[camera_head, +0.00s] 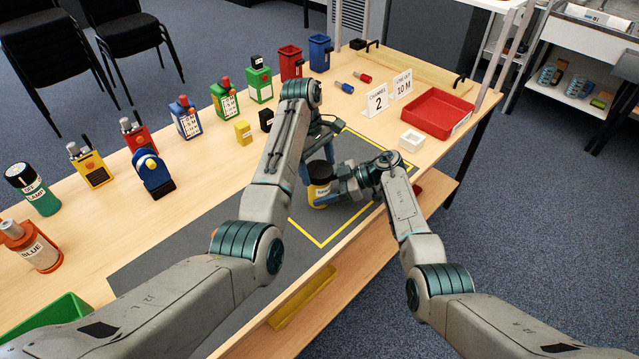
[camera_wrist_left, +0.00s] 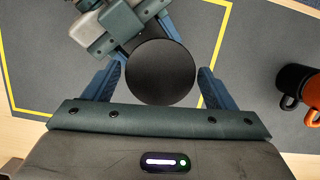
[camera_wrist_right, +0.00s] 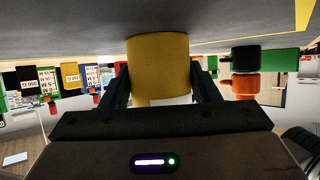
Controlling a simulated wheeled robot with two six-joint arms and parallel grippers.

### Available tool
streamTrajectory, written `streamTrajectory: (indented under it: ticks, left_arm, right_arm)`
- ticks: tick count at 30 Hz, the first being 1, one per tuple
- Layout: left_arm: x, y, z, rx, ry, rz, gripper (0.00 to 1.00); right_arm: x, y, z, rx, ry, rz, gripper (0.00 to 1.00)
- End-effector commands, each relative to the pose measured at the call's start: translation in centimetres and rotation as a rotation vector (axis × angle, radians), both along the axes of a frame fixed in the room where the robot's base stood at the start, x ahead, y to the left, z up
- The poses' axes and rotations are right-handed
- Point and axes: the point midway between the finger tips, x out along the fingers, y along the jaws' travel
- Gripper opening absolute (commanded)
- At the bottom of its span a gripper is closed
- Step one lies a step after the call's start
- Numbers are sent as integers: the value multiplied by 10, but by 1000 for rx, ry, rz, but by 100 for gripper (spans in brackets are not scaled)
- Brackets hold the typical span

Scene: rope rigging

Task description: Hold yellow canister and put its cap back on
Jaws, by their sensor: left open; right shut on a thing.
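The yellow canister (camera_head: 319,191) stands on the grey mat inside the yellow outline. In the right wrist view, my right gripper (camera_wrist_right: 160,85) is shut on the canister's yellow body (camera_wrist_right: 158,62). The round black cap (camera_wrist_left: 160,72) shows from above in the left wrist view and covers the canister's top; I cannot tell how firmly it sits. My left gripper (camera_wrist_left: 160,84) is open, with one finger on each side of the cap and gaps visible. In the head view, my left gripper (camera_head: 320,165) is over the canister and my right gripper (camera_head: 345,187) is beside it.
A black and orange thing with handles (camera_wrist_left: 298,85) stands on the mat near the left gripper. Several radios and canisters line the table's far side. A red tray (camera_head: 437,112), a small white box (camera_head: 411,140) and number signs (camera_head: 376,102) stand at the right.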

Motion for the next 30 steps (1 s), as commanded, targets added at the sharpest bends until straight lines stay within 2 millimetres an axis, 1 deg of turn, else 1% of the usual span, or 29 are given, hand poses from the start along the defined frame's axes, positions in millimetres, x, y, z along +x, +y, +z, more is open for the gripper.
streamTrajectory:
  ticks: [8,24,27,30]
  left_arm:
    - [-2,0,-1,-2,-1,300,78]
    - [-5,0,-1,-1,-2,953,78]
    - [-5,0,-1,-1,-1,1032,78]
    - [-5,0,-1,0,-1,1073,78]
  right_arm:
    - [0,0,0,0,0,0,28]
    - [0,0,0,0,0,0,28]
    - [0,0,0,0,0,0,28]
    - [0,0,0,0,0,0,28]
